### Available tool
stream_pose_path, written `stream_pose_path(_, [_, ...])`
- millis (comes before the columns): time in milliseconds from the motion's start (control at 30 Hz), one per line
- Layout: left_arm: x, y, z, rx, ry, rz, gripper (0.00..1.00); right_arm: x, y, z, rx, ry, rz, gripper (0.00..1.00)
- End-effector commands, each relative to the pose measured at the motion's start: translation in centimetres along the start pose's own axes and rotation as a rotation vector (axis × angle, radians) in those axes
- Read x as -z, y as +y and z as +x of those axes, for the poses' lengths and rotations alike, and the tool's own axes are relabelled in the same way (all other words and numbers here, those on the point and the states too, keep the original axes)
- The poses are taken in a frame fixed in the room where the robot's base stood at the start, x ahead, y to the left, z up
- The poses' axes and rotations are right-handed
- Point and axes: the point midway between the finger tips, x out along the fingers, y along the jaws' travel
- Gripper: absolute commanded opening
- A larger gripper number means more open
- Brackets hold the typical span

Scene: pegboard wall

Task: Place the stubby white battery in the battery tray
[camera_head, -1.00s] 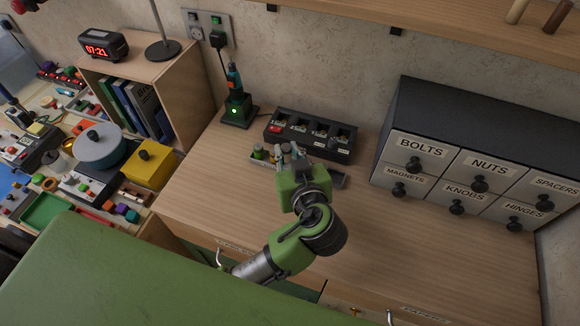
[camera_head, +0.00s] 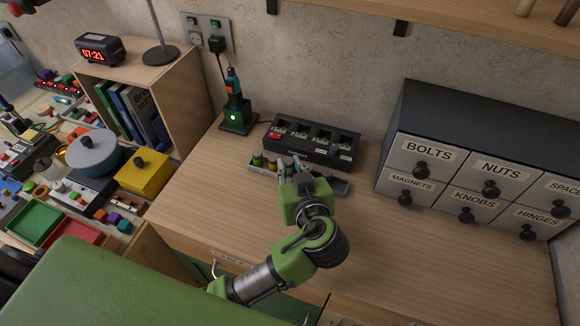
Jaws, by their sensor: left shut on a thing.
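My left gripper (camera_head: 289,170) reaches over the workbench, with its fingertips at the middle of a shallow grey battery tray (camera_head: 338,187). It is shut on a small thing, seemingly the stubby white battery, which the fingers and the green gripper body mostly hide. A green battery (camera_head: 257,159) and a yellowish one (camera_head: 271,164) stand in the tray's left part. I cannot tell whether the held thing touches the tray. My right gripper is not in view.
A black charger (camera_head: 318,158) with several numbered bays stands just behind the tray. A labelled drawer cabinet (camera_head: 436,128) is at the right. A screwdriver stands in a dock (camera_head: 238,118) with a green light at the left. The bench front is clear.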

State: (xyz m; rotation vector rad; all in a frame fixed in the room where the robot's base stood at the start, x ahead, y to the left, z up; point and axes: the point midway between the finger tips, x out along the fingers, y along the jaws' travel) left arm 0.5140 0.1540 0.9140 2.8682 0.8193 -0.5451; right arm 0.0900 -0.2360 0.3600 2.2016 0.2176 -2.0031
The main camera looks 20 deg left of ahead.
Motion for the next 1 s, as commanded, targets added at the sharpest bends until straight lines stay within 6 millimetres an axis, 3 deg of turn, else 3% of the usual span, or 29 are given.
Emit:
stream_pose_path(67, [-1.3,-0.1,0.2,0.002,-0.018,0.012,0.0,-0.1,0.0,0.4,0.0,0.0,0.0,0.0])
stream_pose_path(100, [-1.1,-0.1,0.1,0.002,-0.019,0.012,0.24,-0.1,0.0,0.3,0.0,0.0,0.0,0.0])
stream_pose_path(567, [0.0,0.0,-0.4,0.0,-0.011,0.007,0.24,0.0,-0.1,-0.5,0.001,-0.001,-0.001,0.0])
stream_pose_path(1000, [-0.2,0.0,-9.5,0.0,-0.015,0.003,0.24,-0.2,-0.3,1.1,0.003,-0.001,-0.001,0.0])
